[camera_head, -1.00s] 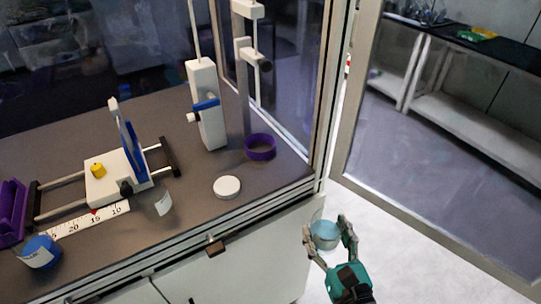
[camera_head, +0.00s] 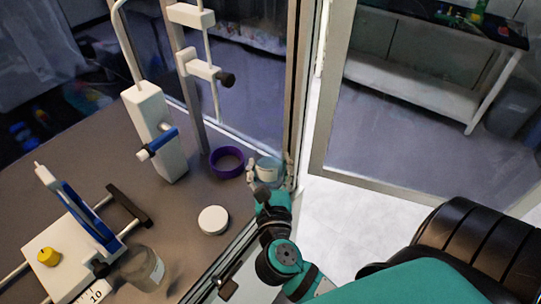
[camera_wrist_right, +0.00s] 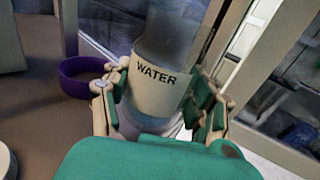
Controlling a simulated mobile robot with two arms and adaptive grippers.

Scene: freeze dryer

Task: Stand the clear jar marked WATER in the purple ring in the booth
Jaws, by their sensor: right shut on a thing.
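The clear jar marked WATER (camera_wrist_right: 155,85) is upright between the fingers of my right gripper (camera_wrist_right: 160,112), which is shut on it. In the head view the jar (camera_head: 267,170) is just right of the purple ring, and my right gripper (camera_head: 270,178) holds it there inside the booth's right edge. The purple ring (camera_head: 227,162) lies empty on the booth floor, and it also shows left of the jar in the wrist view (camera_wrist_right: 82,78). The jar's base is partly hidden by my gripper. I cannot tell whether it touches the floor. My left gripper is not in view.
A white round lid (camera_head: 213,220) lies in front of the ring. A white stand with a blue clamp (camera_head: 155,135) is left of the ring, and a metal post (camera_head: 188,90) is behind it. A clear container (camera_head: 143,268) stands front left. The booth frame (camera_head: 300,110) is close on the right.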

